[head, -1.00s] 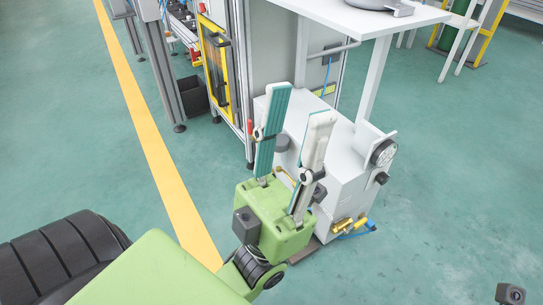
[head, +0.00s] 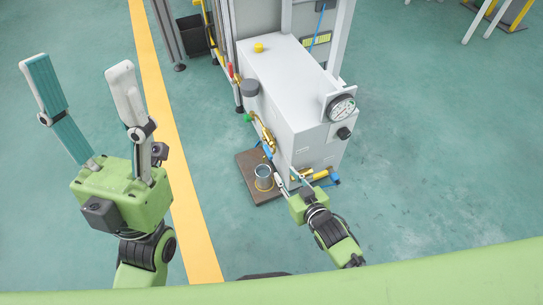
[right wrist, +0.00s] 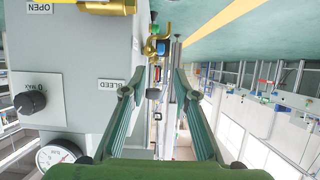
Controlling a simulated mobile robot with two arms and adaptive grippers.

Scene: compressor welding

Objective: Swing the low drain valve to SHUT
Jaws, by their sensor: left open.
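The low drain valve (head: 322,175) is a brass body with a yellow handle, low on the front of the grey cabinet (head: 285,90). Part of its brass (right wrist: 108,6) shows at the top edge of the right wrist view, near an OPEN label (right wrist: 39,8). My right gripper (head: 289,180) is beside the valve's left end in the head view. In the right wrist view its fingers (right wrist: 155,90) are apart, with nothing seen held between them. Contact with the valve cannot be told. My left gripper (head: 82,78) is open and empty, far left of the cabinet.
A metal cup (head: 263,178) stands on a brown floor plate (head: 250,192) left of the valve. A pressure gauge (head: 342,107) and black knob (head: 344,133) project from the cabinet. A BLEED label (right wrist: 111,84) is on the panel.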

